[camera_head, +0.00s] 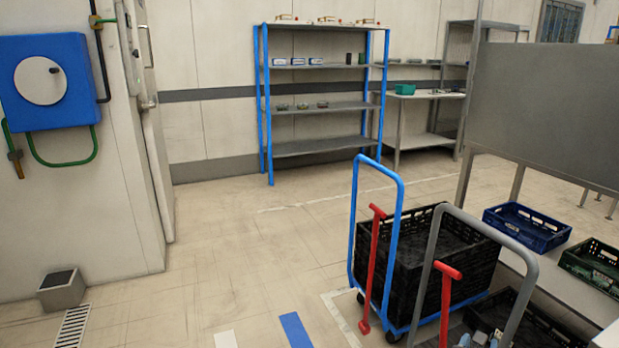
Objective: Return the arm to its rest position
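Neither of my grippers can be made out in the head view, and no arm of mine shows clearly. Small pale grey pieces (480,338) show at the bottom edge by the near black crate (545,325); what they are is too small and cut off to tell.
A blue-framed cart (354,215) with a black crate (450,272) and red handles stands right of centre, a grey-framed cart (530,270) nearer. A blue crate (545,240) and green crate (575,265) are at right. A shelf (325,106) stands behind. Floor at left centre is clear.

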